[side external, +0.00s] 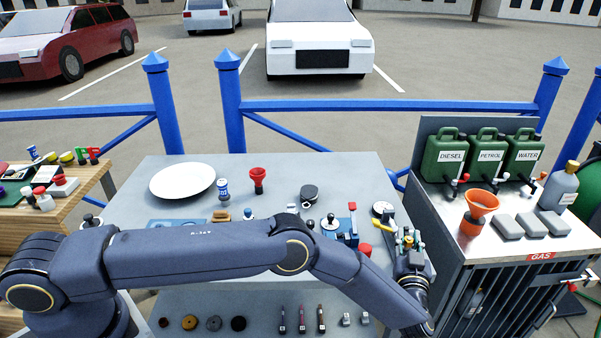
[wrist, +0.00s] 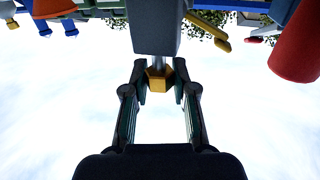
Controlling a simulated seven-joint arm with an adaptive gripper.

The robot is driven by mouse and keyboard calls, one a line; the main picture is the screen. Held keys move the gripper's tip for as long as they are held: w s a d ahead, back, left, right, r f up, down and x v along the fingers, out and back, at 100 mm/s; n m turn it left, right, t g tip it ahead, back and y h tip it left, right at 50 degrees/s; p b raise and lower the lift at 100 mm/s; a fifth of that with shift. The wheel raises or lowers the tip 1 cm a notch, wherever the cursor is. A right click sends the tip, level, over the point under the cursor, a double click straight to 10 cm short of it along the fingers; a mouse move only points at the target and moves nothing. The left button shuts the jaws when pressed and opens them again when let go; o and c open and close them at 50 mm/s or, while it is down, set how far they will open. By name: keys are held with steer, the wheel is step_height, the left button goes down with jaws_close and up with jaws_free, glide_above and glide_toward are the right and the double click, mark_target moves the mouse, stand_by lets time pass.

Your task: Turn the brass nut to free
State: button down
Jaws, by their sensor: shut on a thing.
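The brass nut (wrist: 157,79) shows in the wrist view as a small gold hexagonal piece at the end of a grey shaft, below a dark block (wrist: 156,25). My gripper (wrist: 161,88) has its two fingers on either side of the nut and is shut on it. The finger pads partly cover the nut's sides. In the side external view my gripper (side external: 408,244) is at the right edge of the grey bench, beside a round gauge (side external: 382,210). The nut cannot be made out clearly there.
To the right, a metal cabinet carries green cans (side external: 487,150), an orange funnel (side external: 481,205) and grey blocks. In the wrist view a red cylinder (wrist: 298,45) hangs at the right.

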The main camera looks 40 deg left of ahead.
steer(key=shift+y, duration=0.3)
steer(key=c, duration=0.9)
jaws_free()
steer(key=shift+s+d, duration=0.1)
steer(key=v, duration=1.1)
steer(key=shift+s+d+r, duration=0.15)
steer(key=shift+s+d, duration=0.05)
steer(key=shift+s, duration=0.1)
